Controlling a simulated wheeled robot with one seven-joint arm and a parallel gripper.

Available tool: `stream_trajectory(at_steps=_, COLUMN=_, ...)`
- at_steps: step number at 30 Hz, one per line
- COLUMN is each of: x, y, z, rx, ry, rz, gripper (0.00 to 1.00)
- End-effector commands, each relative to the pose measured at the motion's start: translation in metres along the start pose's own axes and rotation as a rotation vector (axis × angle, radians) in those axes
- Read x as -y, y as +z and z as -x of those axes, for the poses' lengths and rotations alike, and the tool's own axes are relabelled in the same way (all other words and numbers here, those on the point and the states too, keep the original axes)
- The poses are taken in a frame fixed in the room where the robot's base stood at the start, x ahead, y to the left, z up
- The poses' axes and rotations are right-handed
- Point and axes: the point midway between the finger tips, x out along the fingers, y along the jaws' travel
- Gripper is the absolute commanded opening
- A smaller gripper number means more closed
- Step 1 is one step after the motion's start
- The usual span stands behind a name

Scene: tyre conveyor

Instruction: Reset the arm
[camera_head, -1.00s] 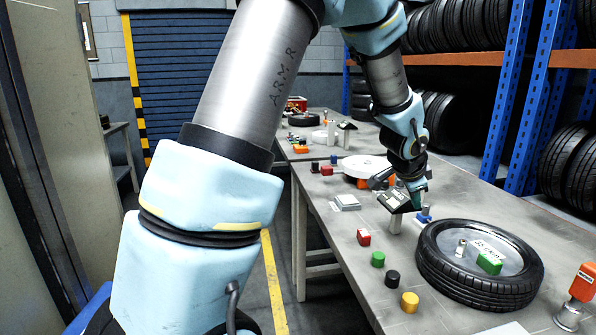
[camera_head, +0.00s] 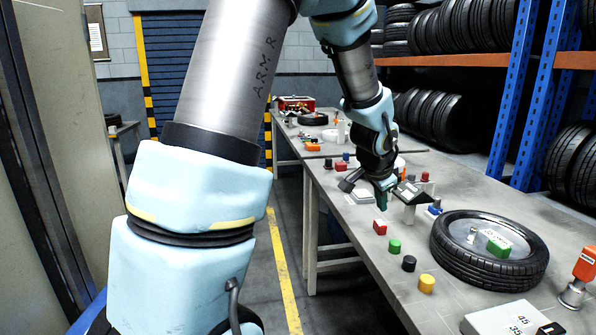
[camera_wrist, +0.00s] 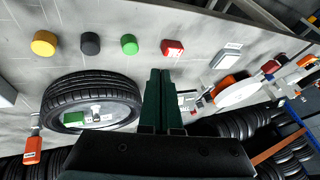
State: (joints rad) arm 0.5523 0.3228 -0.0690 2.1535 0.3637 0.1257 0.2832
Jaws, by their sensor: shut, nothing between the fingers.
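My arm rises from the left of the head view and bends down over the workbench (camera_head: 471,172). My gripper (camera_head: 382,202) points down above the bench, left of a small tilted dark panel on a white stand (camera_head: 411,196). In the wrist view its two green fingers (camera_wrist: 160,88) lie side by side with nothing between them. The gripper is shut and empty. Part of the bench behind my arm is hidden.
A tyre (camera_head: 490,249) lies on the bench with a green block inside its ring. Red (camera_head: 380,228), green (camera_head: 394,247), black (camera_head: 409,263) and yellow (camera_head: 427,283) pieces stand in a row near the front edge. Blue rack posts (camera_head: 518,95) with tyres stand behind.

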Motion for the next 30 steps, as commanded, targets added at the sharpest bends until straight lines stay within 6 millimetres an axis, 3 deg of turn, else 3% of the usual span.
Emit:
stream_trajectory(at_steps=5, x=0.017, y=0.061, z=0.018, rx=0.096, ry=-0.009, rz=0.196, gripper=0.0)
stream_trajectory(at_steps=9, x=0.023, y=0.13, z=0.043, rx=0.201, ry=-0.018, rz=0.432, gripper=0.0)
stream_trajectory(at_steps=12, x=0.015, y=0.189, z=0.068, rx=0.292, ry=-0.022, rz=0.66, gripper=0.0)
stream_trajectory(at_steps=16, x=-0.006, y=0.244, z=0.097, rx=0.384, ry=-0.021, rz=0.914, gripper=0.0)
stream_trajectory(at_steps=21, x=-0.026, y=0.276, z=0.115, rx=0.443, ry=-0.016, rz=1.09, gripper=0.0)
stream_trajectory(at_steps=30, x=-0.03, y=0.279, z=0.117, rx=0.451, ry=-0.014, rz=1.113, gripper=0.0)
